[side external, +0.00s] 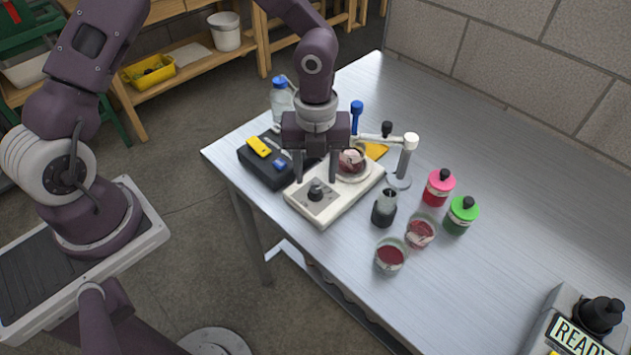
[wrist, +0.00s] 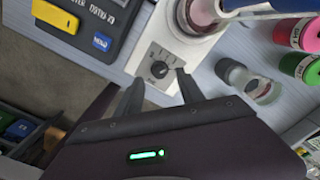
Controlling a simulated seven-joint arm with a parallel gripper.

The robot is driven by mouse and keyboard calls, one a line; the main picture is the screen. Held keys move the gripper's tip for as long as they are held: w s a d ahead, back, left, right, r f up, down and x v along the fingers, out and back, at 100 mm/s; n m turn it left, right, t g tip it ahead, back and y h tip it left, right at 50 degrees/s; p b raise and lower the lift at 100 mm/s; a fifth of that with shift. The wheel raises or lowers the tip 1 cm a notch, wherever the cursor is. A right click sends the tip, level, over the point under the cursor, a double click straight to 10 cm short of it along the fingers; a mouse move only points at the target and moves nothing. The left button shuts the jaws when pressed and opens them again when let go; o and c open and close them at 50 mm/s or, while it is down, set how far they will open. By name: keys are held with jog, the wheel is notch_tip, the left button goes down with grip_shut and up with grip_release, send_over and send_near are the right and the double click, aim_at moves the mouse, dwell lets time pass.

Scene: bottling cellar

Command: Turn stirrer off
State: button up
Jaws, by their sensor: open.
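The stirrer (side external: 338,205) is a white flat box on the near left part of the metal table. Its black knob (side external: 315,190) sits on a grey dial panel at the front; the knob also shows in the wrist view (wrist: 159,69). A glass vessel with reddish contents (side external: 352,162) stands on the stirrer's plate. My gripper (side external: 316,180) is open and points down over the knob, its fingers on either side in the side view. In the wrist view the knob lies just beyond the open fingertips (wrist: 158,80). I cannot tell whether the fingers touch it.
A black box with yellow and blue buttons (side external: 262,170) stands left of the stirrer.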

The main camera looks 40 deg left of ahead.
aim_at(316, 189)
notch_tip(316, 189, down, 4)
jog(key=shift+r, duration=0.15)
jog(key=shift+c, duration=0.3)
grip_shut()
